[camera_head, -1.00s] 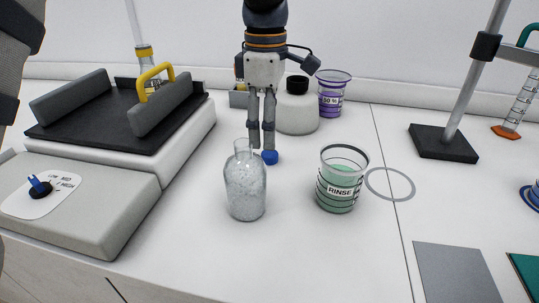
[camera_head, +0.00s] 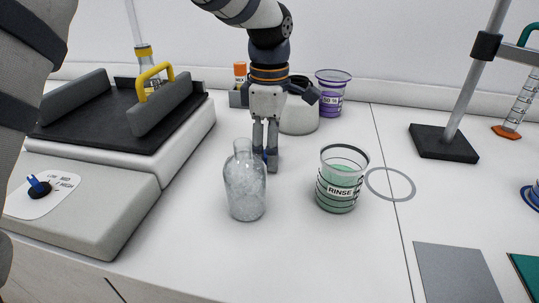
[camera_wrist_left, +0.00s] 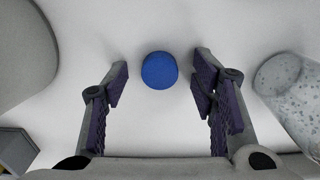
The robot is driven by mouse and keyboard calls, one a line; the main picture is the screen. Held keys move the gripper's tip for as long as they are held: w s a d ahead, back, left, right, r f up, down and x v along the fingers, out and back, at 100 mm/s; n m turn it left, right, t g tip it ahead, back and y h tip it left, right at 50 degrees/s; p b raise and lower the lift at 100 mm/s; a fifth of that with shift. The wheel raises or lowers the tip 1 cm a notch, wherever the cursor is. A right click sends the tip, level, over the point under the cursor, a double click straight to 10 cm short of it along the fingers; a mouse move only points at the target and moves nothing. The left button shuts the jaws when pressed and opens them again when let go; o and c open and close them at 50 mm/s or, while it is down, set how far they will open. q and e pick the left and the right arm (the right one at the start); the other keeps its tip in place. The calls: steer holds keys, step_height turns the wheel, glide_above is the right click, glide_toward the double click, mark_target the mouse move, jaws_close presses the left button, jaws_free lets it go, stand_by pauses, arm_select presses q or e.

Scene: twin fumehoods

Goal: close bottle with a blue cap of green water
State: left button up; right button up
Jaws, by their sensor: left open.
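A clear glass bottle (camera_head: 245,180) with an open neck stands upright in the middle of the bench in the head view. It looks pale and speckled, and I see no green in it. Its side also shows at the right edge of the left wrist view (camera_wrist_left: 292,95). A small blue cap (camera_wrist_left: 159,70) lies on the white bench, between and slightly beyond the fingertips in the left wrist view. In the head view the fingers mostly hide it. My left gripper (camera_head: 266,162) points down just behind the bottle, open and empty. My right gripper is out of view.
A beaker marked RINSE with green liquid (camera_head: 341,180) stands right of the bottle. A balance-like device with a black platform (camera_head: 105,118) fills the left. A purple-marked beaker (camera_head: 332,92) and a pale round container (camera_head: 299,119) stand behind.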

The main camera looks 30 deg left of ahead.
arm_select(q)
steer(key=c, duration=0.7)
steer(key=shift+r, duration=0.1)
steer(key=shift+c, duration=0.2)
steer(key=shift+r, duration=0.25)
step_height(320, 180, up, 3)
steer(key=shift+f, duration=0.1)
steer(key=s+d+r+p, duration=0.1)
steer(key=s+d+r, duration=0.6)
steer(key=s, duration=0.5)
steer(key=shift+d+r, duration=0.2)
steer(key=shift+r, duration=1.05)
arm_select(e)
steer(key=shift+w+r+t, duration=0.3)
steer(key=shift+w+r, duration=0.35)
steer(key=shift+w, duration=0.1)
